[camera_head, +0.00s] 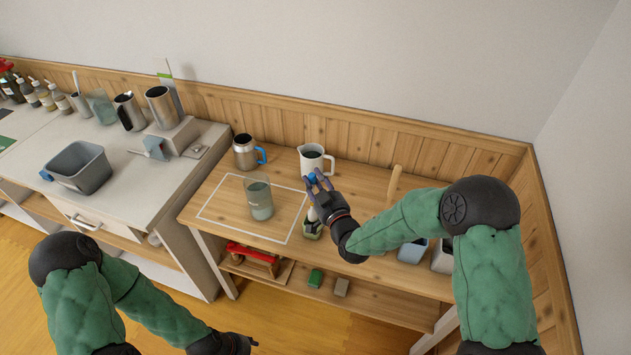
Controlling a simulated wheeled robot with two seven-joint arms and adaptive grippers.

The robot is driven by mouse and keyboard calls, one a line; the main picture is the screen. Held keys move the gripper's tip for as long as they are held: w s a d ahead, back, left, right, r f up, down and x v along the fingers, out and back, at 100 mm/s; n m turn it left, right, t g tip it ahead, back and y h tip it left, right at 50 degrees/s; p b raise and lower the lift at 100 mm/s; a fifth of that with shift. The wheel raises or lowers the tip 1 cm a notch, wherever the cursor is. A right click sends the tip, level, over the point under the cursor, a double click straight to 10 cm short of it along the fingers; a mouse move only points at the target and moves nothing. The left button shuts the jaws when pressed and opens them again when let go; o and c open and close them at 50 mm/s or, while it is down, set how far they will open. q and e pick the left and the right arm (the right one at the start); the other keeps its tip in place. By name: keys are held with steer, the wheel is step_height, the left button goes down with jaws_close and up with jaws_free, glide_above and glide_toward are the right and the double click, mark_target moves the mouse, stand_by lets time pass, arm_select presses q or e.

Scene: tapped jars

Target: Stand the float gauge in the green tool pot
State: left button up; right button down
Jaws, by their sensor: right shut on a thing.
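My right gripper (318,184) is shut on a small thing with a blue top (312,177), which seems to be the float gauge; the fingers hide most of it. A pale part (313,213) shows below the hand. Directly under it, near the table's front edge, is a small dark and green pot (312,229), apparently the green tool pot, partly covered by the hand. I cannot tell whether the gauge is inside the pot or just above it. My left gripper (247,343) is low at the bottom, away from the table; its jaws are too small to read.
A glass jar with grey-green contents (260,205) stands in a white outline left of the pot. A steel mug with blue handle (245,153) and a white pitcher (312,158) stand behind. A grey bin (80,168) is on the left counter. Wooden table is bare between them.

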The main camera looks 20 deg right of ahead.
steer(key=shift+f+b, duration=2.85)
steer(key=shift+f, duration=0.1)
steer(key=shift+f+b, duration=0.65)
steer(key=c, duration=0.9)
jaws_free()
steer(key=shift+o, duration=0.2)
steer(key=shift+s, duration=0.1)
steer(key=s+d, duration=0.1)
steer(key=s, duration=1)
steer(key=shift+s+d, duration=0.3)
steer(key=shift+s, duration=0.1)
